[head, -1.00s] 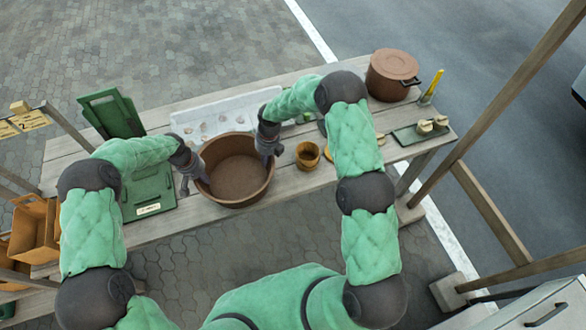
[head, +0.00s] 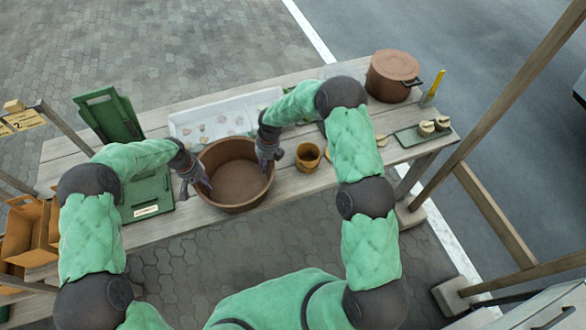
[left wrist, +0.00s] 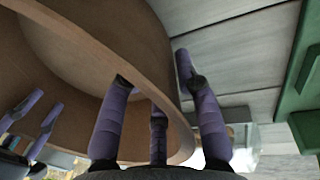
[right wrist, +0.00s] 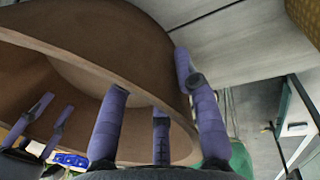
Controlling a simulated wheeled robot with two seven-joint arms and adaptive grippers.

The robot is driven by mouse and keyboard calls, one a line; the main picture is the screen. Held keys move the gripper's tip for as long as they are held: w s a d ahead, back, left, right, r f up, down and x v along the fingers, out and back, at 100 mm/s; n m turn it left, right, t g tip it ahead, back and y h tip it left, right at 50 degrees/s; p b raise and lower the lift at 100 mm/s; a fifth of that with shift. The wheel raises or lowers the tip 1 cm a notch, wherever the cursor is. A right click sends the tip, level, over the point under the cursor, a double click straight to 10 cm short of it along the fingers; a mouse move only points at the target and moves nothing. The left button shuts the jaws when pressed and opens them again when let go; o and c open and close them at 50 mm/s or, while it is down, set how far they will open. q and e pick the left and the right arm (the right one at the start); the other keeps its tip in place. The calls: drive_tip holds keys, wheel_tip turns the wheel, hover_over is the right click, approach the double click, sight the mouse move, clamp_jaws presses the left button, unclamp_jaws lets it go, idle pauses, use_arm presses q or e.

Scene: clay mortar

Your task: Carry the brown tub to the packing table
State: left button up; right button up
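The brown tub (head: 237,203) stands upright and open-topped near the front edge of the wooden table. My left gripper (head: 194,184) is at its left rim, with fingers spread on both sides of the wall. My right gripper (head: 268,163) is at the right rim, with its fingers likewise spread about the wall. The tub's wall shows close up between the open fingers in the left wrist view (left wrist: 75,35) and the right wrist view (right wrist: 75,40). Neither gripper appears closed on it. I cannot tell which surface is the packing table.
A white tray (head: 182,122) lies behind the tub. A yellow-brown pot (head: 308,157) stands to its right. A green case (head: 150,190) lies to its left. A lidded brown pot (head: 393,75) and a small green tray (head: 408,137) are at the right end. Wooden posts frame the right side.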

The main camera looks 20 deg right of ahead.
drive_tip(key=shift+r, duration=0.1)
use_arm(q)
wheel_tip(320, 180, up, 12)
drive_tip(key=a, duration=0.2)
drive_tip(key=shift+f, duration=0.15)
use_arm(e)
wheel_tip(320, 180, up, 12)
drive_tip(key=d, duration=0.2)
drive_tip(key=shift+f, duration=0.2)
idle(0.4)
